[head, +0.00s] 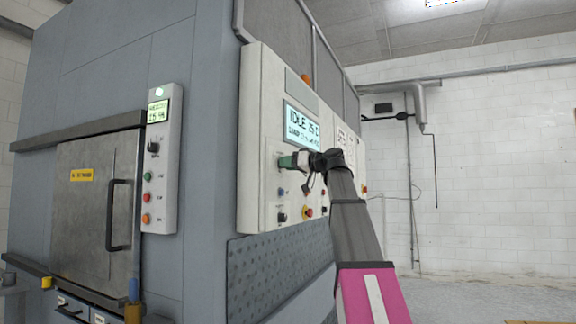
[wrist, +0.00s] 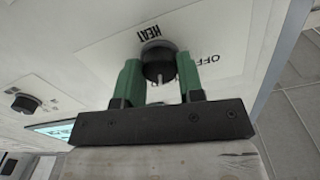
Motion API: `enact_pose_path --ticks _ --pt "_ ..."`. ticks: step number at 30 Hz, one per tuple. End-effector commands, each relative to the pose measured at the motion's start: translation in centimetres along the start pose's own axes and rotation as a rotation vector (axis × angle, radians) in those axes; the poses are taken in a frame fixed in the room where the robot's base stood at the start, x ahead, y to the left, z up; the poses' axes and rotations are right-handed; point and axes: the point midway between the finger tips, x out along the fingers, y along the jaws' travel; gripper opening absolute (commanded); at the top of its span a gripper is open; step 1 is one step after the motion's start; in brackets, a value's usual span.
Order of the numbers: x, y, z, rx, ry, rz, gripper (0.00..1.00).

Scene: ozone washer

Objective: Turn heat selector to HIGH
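The heat selector (wrist: 159,62) is a round black knob on a grey base on the white panel. In the wrist view an upside-down HEAT label lies beside it and an OFF label lies to its right. No HIGH label shows. A pale mark on the knob points down in the picture. My gripper (wrist: 160,75) has its two green fingers on either side of the knob, close against it with no clear gap. In the head view my gripper (head: 288,161) is at the panel below the display and covers the knob.
The control panel (head: 262,95) carries a lit display (head: 302,125) reading IDLE. Several smaller controls, including a red button (head: 308,212), sit below my gripper. Another black knob (wrist: 26,104) shows at left in the wrist view. Open floor lies to the right.

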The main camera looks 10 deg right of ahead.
Motion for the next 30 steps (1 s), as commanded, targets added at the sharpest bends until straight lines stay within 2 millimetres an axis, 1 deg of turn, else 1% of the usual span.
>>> enact_pose_path --ticks 5,11,30 --pt "-0.01 0.00 0.00 0.019 0.000 0.000 0.12" --pt "-0.02 0.00 -0.01 0.103 -0.002 0.000 0.12" --pt "-0.03 0.02 -0.02 0.578 -0.009 0.003 0.12"
